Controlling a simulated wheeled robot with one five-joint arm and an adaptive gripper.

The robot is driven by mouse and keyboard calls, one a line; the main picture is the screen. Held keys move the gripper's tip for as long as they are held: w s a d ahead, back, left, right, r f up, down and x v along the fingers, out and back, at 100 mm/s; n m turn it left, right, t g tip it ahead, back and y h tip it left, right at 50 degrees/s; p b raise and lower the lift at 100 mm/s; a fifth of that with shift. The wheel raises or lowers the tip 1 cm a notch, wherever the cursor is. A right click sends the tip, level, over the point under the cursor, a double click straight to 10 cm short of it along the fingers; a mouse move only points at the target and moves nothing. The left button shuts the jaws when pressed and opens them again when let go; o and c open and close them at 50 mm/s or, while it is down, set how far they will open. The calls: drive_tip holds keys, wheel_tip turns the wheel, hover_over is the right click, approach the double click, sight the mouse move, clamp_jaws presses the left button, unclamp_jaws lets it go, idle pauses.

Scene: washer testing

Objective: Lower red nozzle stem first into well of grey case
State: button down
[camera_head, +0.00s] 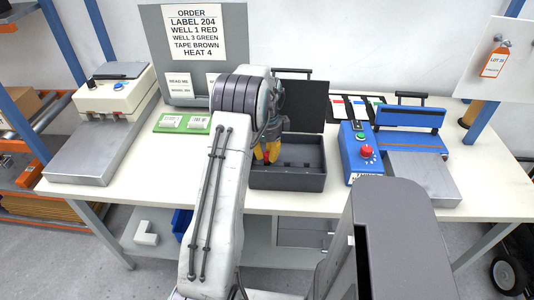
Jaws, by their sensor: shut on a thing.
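The grey case (288,180) stands open on the table, with its dark lid (303,108) raised at the back. My gripper (267,153) has yellow fingers and points down over the left part of the case. It is shut on the red nozzle (267,156), of which only a little red shows between the fingers. My arm and fingers hide most of the nozzle, so I cannot tell how its stem is turned or how far it is inside. The wells inside the case are dark and partly hidden.
A green tray (182,122) with labelled pieces lies left of my arm. A blue control box (358,152) and a sealer (410,118) stand close to the right of the case. A scale (98,145) is at the far left.

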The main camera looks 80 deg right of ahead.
sight(267, 153)
drive_tip(key=shift+f+b, duration=0.5)
drive_tip(key=shift+f, duration=0.25)
idle(1.2)
drive_tip(key=c, duration=1.1)
unclamp_jaws()
wheel_tip(267, 153, up, 12)
idle(0.6)
